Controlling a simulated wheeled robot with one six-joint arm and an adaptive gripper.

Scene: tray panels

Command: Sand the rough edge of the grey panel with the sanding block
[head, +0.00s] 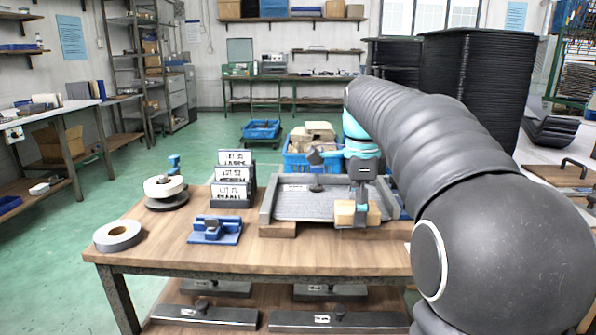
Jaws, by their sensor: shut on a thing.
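The grey panel (300,207) lies flat like a shallow tray on wooden supports at the back middle of the table, with raised sides. My gripper (361,206) is over its front right part, pointing down. It is shut on a tan block (343,214), which looks like the sanding block. The block is at the panel's front edge, right of the middle; whether it touches the edge I cannot tell. The gripper hides part of the block and of the panel's right side. The edge's roughness is too small to make out.
The wooden table (180,250) also holds a blue fixture (215,230), a rack of labelled cards (232,190), a grey tape roll (117,236) and a white roll (163,187). A dark clamp-like piece (316,186) stands on the panel. The table's front strip is clear.

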